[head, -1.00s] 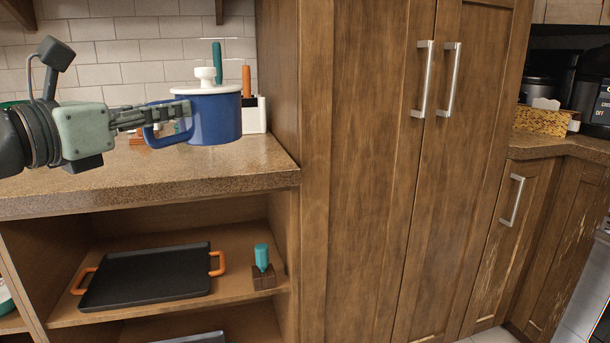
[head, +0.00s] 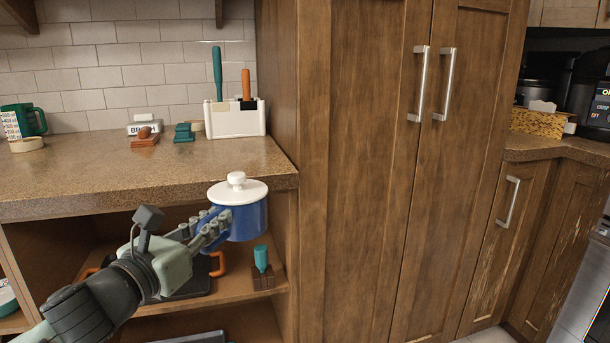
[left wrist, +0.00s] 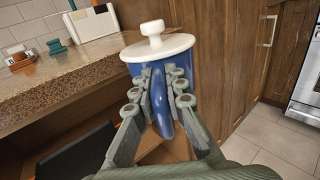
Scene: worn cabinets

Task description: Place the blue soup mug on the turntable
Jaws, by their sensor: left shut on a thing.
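The blue soup mug (head: 247,219) has a white lid with a knob and is upright in the air, in front of the counter edge at about shelf height. My left gripper (head: 210,228) is shut on its handle. In the left wrist view the fingers (left wrist: 160,100) close on both sides of the blue handle, and the mug (left wrist: 140,70) is just beyond them. The lid is on the mug. My right gripper is in neither view. I see no turntable in these frames.
The counter (head: 100,178) has a clear front half. A white holder with tools (head: 236,120), small green and orange items and a measuring cup (head: 24,122) stand at the back. A tall cabinet (head: 365,180) rises at the right. A black griddle lies on the open shelf below.

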